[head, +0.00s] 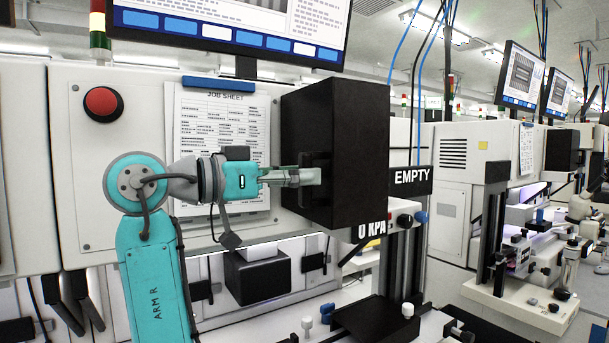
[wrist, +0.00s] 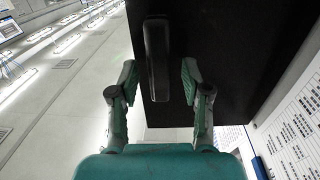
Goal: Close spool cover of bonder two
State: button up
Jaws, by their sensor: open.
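The spool cover, a black box-shaped cover (head: 360,130), stands out from the cream front panel of the near bonder, right of the job sheet. It also fills much of the wrist view (wrist: 235,50). A dark bar handle (wrist: 157,60) is on its face. My gripper (head: 312,177) is at the handle, reaching in from the left. In the wrist view my gripper's (wrist: 158,80) two fingers are apart, one on each side of the handle's near end, with gaps visible. In the head view the fingers partly hide the handle. Which bonder carries the number two cannot be read.
A job sheet (head: 218,125) and a red button (head: 103,104) are on the panel behind my arm. A monitor (head: 235,25) hangs above. Another bonder (head: 465,150) stands right.

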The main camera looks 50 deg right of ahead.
jog(key=shift+s+d, duration=0.25)
jog(key=shift+d, duration=0.45)
grip_shut()
jog(key=shift+s, duration=0.1)
